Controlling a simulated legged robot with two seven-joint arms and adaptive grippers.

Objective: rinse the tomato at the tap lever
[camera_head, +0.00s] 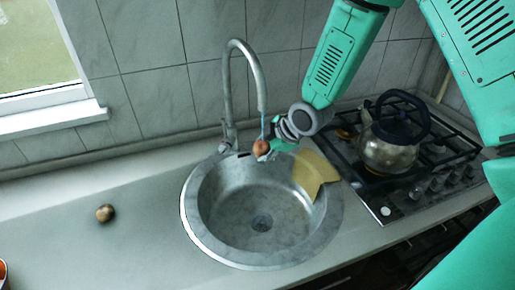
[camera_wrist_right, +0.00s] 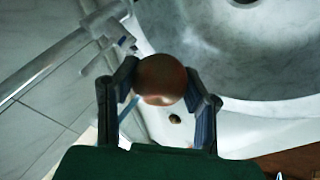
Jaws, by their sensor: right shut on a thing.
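The tomato (camera_head: 261,147), reddish-brown and round, is between the fingers of my right gripper (camera_head: 270,146), just below the tap spout at the sink's back rim. In the right wrist view the tomato (camera_wrist_right: 160,80) sits between both fingers of the gripper (camera_wrist_right: 165,88), which is shut on it. The curved metal tap (camera_head: 228,90) stands behind the sink, with its lever (camera_head: 225,147) low at its base. A thin bluish streak, like water, runs from the spout down to the tomato. My left gripper is out of view.
The round metal sink (camera_head: 225,200) is open below, with a yellow piece (camera_head: 314,172) at its right side. A brown round object (camera_head: 105,213) lies on the left counter. A kettle (camera_head: 388,150) stands on the gas hob (camera_head: 365,188) at right. A bowl edge (camera_head: 2,272) shows bottom left.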

